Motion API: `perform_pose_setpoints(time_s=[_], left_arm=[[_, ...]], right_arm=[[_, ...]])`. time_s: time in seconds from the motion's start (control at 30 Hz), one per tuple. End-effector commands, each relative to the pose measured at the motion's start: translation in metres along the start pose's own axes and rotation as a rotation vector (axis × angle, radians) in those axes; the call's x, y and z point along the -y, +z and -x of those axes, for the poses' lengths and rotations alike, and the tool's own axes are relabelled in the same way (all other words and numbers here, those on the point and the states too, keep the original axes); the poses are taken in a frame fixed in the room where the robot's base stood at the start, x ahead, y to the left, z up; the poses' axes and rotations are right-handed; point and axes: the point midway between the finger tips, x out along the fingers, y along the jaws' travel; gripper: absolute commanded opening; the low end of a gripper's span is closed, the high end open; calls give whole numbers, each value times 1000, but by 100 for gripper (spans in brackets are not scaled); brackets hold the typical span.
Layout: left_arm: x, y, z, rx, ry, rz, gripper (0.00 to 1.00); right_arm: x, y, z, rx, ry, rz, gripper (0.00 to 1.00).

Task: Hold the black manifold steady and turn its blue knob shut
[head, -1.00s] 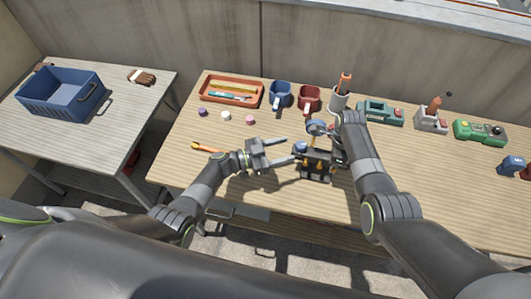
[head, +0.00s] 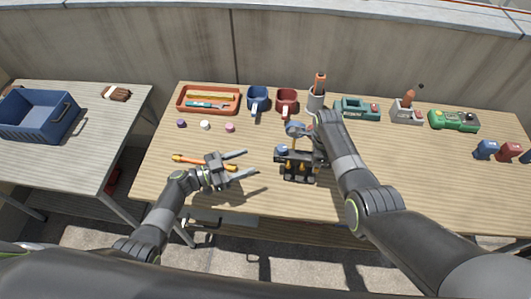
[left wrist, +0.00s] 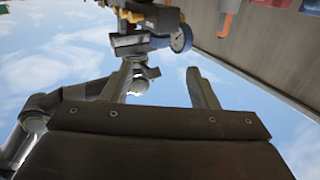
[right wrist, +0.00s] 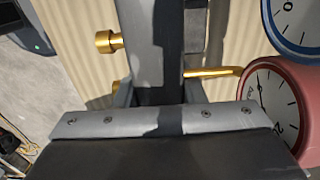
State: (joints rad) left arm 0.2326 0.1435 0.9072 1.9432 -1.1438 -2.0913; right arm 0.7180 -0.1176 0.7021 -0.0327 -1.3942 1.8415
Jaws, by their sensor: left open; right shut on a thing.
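An orange screwdriver (head: 190,159) lies near my left gripper. A blue crate (head: 38,130) stands on the side table.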

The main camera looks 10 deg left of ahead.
Motion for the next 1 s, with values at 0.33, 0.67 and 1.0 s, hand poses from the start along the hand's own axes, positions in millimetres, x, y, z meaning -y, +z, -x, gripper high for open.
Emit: perform_pose_setpoints(time_s=[0.33, 0.67, 1.0], left_arm=[[0, -1, -64, -2, 2, 1, 54], [0, 0, -107, 0, 0, 0, 54], [0, 0, -116, 1, 0, -1, 54]], right_arm=[[0, 1, 1, 2, -2, 1, 0], [1, 1, 1, 2, -2, 1, 0], [1, 1, 1, 2, -2, 0, 0]])
